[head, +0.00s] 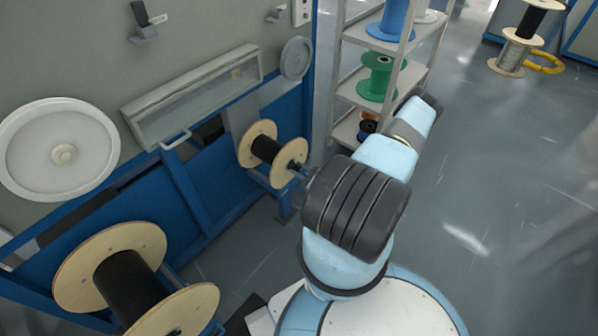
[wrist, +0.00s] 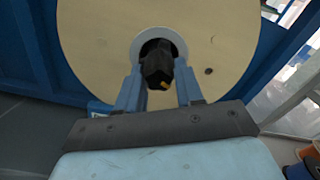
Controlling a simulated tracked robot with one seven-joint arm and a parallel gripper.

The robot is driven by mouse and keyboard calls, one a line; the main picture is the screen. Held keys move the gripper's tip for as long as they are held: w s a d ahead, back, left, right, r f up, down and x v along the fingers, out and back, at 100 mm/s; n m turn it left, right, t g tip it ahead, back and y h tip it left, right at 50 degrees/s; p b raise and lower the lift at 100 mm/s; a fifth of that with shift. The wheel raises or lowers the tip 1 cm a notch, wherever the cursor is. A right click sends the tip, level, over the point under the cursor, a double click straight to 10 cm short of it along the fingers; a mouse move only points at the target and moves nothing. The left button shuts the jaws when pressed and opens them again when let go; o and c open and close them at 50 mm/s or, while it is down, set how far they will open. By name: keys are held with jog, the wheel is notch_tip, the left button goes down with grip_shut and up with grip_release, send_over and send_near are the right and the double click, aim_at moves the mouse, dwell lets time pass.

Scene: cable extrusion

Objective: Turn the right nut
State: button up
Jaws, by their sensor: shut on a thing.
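The right nut (wrist: 157,68) is a black knob with a small yellow mark, at the hub of the right spool (wrist: 100,35). In the wrist view my gripper (wrist: 157,88) has one blue finger on each side of the nut, shut on it. In the head view the right spool (head: 258,147) has pale wooden flanges and a black wound core, and stands beside the blue machine frame. My gripper (head: 303,172) shows only in part there, at the spool's right flange. My arm hides the rest, and the nut is hard to make out in that view.
A shelf rack (head: 338,75) with blue and green spools stands behind my arm. A larger spool (head: 125,285) is at the lower left. The grey machine (head: 80,50) with a long window and round discs lines the left. The floor (head: 480,170) at right is open.

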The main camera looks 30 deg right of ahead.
jog(key=shift+s+a+f, duration=0.25)
jog(key=o, duration=1)
jog(key=shift+w+d+r, duration=0.15)
jog(key=shift+d, duration=0.05)
jog(key=v, duration=1.3)
jog(key=shift+s+d, duration=0.1)
jog(key=shift+s, duration=0.3)
